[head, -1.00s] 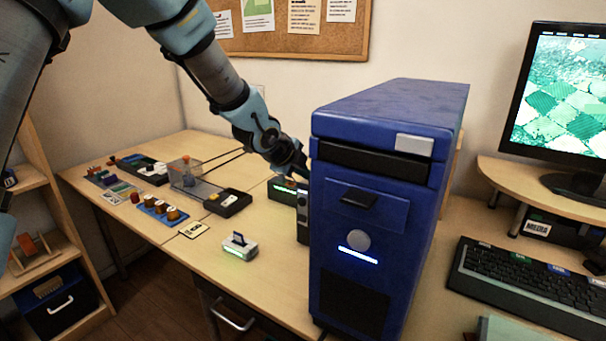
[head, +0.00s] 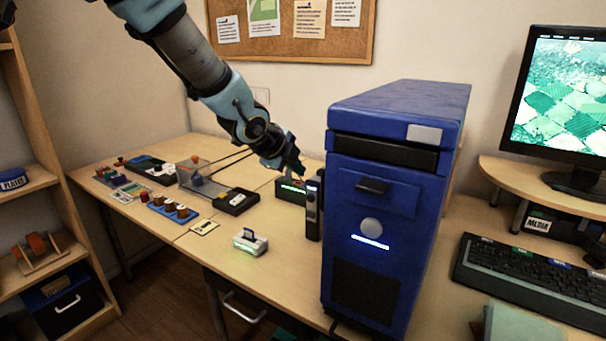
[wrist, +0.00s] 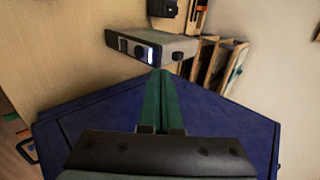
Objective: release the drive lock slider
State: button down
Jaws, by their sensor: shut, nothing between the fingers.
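The blue computer tower (head: 385,270) stands on the desk at the centre right, and its blue side fills the lower part of the wrist view (wrist: 235,128). On its front is a recessed panel with a small black sliding piece or handle (head: 373,186); I cannot tell whether this is the drive lock slider. A round grey button (head: 371,227) and a lit strip sit below it. My gripper (head: 299,171) is left of the tower's upper part, apart from its front. In the wrist view its green fingers (wrist: 160,85) are together and empty.
A slim black upright device (head: 314,208) stands just left of the tower. A dark box with a green light (head: 290,190) is behind it. A small grey switch unit (head: 250,241) lies in front. A keyboard (head: 530,285) and monitor are at right.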

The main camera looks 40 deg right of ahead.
jog(key=shift+p+v, duration=0.55)
jog(key=shift+v, duration=2.15)
jog(key=w+a+f+n+t+y, duration=0.1)
jog(key=w+a+f+n+y, duration=0.1)
jog(key=w+a+n, duration=0.45)
jog(key=w+a+f+n+t+y, duration=0.1)
jog(key=w+a+n+y, duration=0.15)
jog(key=a, duration=0.75)
jog(key=w+a+f+n+y, duration=0.1)
jog(key=w+a+f+n, duration=0.15)
jog(key=a+n, duration=0.45)
jog(key=s+a+f+n+g+y, duration=0.1)
jog(key=s+a+n, duration=0.2)
jog(key=a+n, duration=0.5)
jog(key=s+a+f+n+g+y, duration=0.1)
jog(key=s+a+n, duration=0.3)
jog(key=a, duration=1.3)
jog(key=n+y, duration=0.1)
jog(key=n, duration=0.2)
jog(key=shift+a+f+n+g, duration=0.15)
jog(key=shift+a+n+g, duration=0.1)
jog(key=shift+n+g, duration=0.15)
jog(key=shift+s, duration=0.15)
